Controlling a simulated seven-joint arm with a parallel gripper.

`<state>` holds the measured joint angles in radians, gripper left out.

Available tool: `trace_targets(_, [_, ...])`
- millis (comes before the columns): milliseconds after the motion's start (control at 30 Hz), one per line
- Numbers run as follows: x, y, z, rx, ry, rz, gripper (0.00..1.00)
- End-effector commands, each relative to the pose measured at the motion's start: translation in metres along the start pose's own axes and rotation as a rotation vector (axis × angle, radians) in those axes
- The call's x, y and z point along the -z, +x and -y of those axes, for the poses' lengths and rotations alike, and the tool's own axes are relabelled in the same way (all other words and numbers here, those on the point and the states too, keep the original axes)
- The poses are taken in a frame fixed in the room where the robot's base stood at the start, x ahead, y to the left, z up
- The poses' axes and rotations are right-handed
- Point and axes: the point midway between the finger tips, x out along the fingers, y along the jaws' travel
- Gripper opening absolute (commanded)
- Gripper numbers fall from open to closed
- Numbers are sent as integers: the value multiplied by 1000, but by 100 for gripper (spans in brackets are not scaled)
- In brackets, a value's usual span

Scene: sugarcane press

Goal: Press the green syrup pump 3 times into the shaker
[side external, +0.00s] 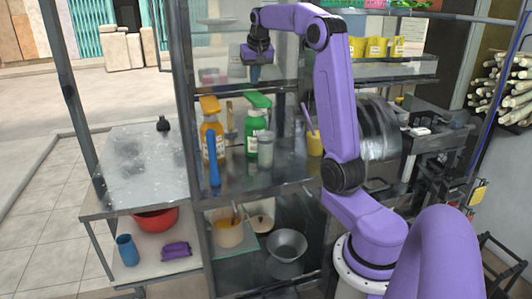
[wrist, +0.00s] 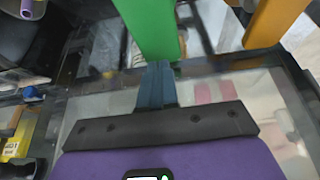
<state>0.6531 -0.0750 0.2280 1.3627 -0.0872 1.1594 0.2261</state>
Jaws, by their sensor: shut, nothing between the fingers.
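The green syrup pump (side external: 257,101) tops a bottle with green contents (side external: 254,127) on the metal counter in the side external view. A grey cylindrical cup (side external: 265,152), which looks like the shaker, stands upright just in front of that bottle. My gripper (side external: 256,76) is shut and empty, pointing down above the green pump head with a gap between. In the wrist view its closed dark fingers (wrist: 156,82) overlap the near end of the green pump head (wrist: 150,25) in the picture. The shaker cannot be made out in the wrist view.
An orange-topped syrup bottle (side external: 211,132) stands left of the green one, with a tall blue object (side external: 214,173) in front. A yellow cup (side external: 314,144) with a purple straw stands to the right. A shelf (side external: 390,70) holds yellow packets behind. The left table (side external: 140,170) is mostly clear.

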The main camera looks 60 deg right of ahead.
Motion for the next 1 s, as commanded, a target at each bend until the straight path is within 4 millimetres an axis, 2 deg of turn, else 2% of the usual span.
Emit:
trace_targets(400, [14,-31,0,0,0,-1,0])
trace_targets(800, [15,-36,1,0,-2,-1,0])
trace_targets(900, [14,-46,12,-1,-33,-29,0])
trace_targets(967, [11,-61,27,-1,-73,-67,0])
trace_targets(1000, [9,-74,40,0,-108,-103,0])
